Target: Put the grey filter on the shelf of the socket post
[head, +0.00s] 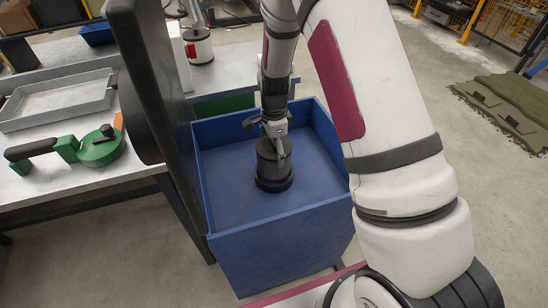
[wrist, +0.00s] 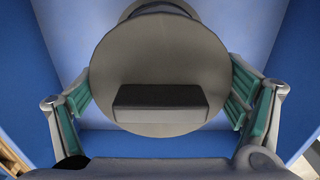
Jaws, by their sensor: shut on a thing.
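The grey filter (head: 273,166) is a dark grey cylinder with a wider black base, upright inside the blue bin. In the wrist view its round grey top (wrist: 158,60) fills the middle, with a dark block across it. My gripper (head: 275,138) reaches down into the bin from above, shut on the filter. Its teal finger pads sit on both sides of the filter in the wrist view. I cannot tell whether the filter touches the bin floor. I cannot make out the socket post or its shelf.
The blue bin (head: 285,240) has raised walls around the filter. At left, a grey table holds a metal tray (head: 60,98) and a green tool with a black handle (head: 97,148). A green mat (head: 505,105) lies on the floor at right.

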